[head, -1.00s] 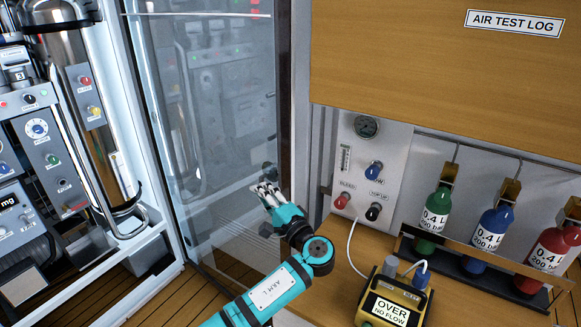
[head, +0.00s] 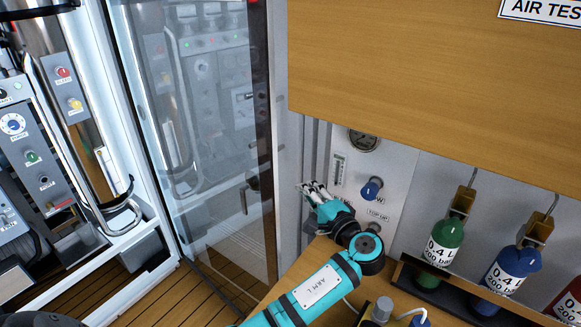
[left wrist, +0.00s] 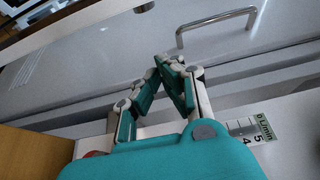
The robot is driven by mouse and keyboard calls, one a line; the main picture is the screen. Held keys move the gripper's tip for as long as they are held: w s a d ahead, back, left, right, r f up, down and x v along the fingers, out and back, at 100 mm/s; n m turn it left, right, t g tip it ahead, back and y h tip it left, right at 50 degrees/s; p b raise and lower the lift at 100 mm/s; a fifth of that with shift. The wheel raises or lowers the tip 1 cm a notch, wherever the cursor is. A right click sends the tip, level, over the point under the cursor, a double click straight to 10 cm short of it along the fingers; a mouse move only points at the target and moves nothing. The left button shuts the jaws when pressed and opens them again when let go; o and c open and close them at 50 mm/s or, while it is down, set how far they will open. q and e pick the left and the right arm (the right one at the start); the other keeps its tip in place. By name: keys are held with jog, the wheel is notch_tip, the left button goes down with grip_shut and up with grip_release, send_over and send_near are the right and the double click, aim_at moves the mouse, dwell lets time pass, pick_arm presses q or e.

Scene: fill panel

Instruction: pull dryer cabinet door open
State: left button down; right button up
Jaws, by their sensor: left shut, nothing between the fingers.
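The glass door (head: 215,130) with a dark frame edge (head: 264,110) stands right of the bright cabinet interior in the head view. I cannot tell how far it is swung. A thin dark handle-like shape (head: 243,200) shows near its right edge. A metal bar handle (left wrist: 215,28) on a pale grey panel (left wrist: 110,55) shows in the left wrist view, beyond and right of the fingertips, apart from them. My left gripper (head: 311,188) is shut and empty, right of the dark edge in the head view; its fingers meet in the left wrist view (left wrist: 172,62). My right gripper is out of view.
A gauge panel (head: 390,190) with knobs is close right of my left gripper. A wooden overhead cabinet (head: 420,90) hangs above. Bottles, green (head: 442,245) and blue (head: 510,270) among them, stand at right. Wooden floor (head: 200,290) shows below the glass.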

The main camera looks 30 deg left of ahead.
pick_arm(q)
jog(key=w+a+p, duration=0.1)
jog(key=a+p, duration=0.3)
jog(key=a, duration=0.5)
jog(key=shift+a+r, duration=0.15)
jog(key=shift+a, duration=0.1)
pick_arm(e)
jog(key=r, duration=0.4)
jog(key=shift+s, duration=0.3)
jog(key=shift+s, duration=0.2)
